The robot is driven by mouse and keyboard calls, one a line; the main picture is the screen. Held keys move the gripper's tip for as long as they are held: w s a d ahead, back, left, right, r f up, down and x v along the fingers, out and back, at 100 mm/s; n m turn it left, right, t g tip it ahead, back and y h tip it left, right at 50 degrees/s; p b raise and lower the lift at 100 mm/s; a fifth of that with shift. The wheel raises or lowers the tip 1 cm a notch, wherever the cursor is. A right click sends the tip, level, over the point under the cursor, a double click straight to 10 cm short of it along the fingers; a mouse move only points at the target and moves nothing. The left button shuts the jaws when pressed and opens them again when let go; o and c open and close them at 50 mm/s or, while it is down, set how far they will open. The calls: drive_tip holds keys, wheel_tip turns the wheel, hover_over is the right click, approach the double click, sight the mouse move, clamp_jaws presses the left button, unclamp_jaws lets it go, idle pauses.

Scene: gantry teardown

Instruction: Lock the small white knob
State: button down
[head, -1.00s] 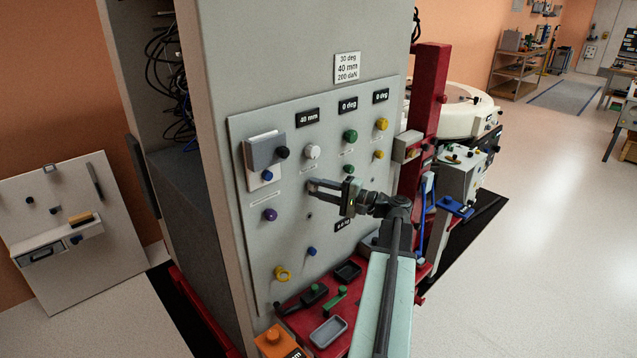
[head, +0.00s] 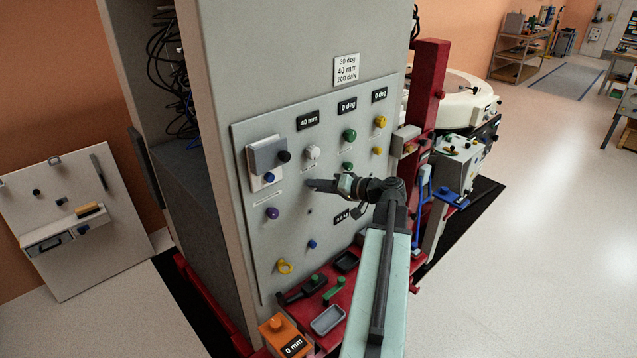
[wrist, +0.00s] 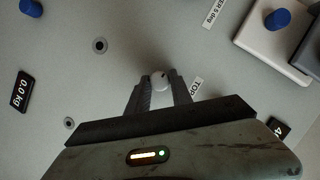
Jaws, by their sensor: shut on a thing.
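The small white knob (wrist: 160,80) shows in the wrist view against the grey panel (wrist: 120,20), with a dark mark on its face. My gripper (wrist: 161,86) has one finger on each side of it and is shut on it. In the head view my gripper (head: 312,185) points at the panel (head: 238,150), just below a larger white knob (head: 312,153). The small white knob is hidden behind my fingers in the head view.
A grey box with a black knob (head: 285,156) sits up and left of my gripper. A purple knob (head: 272,213) and a blue knob (head: 312,244) are lower. Green (head: 349,135) and yellow (head: 380,122) knobs are to the right. A red ledge with trays (head: 328,320) lies below.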

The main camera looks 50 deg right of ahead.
drive_tip(key=shift+n, duration=0.3)
idle(0.4)
drive_tip(key=c, duration=1.1)
unclamp_jaws()
drive_tip(key=shift+c, duration=0.2)
drive_tip(key=p+v, duration=0.2)
drive_tip(key=v, duration=0.6)
drive_tip(key=shift+a, duration=0.15)
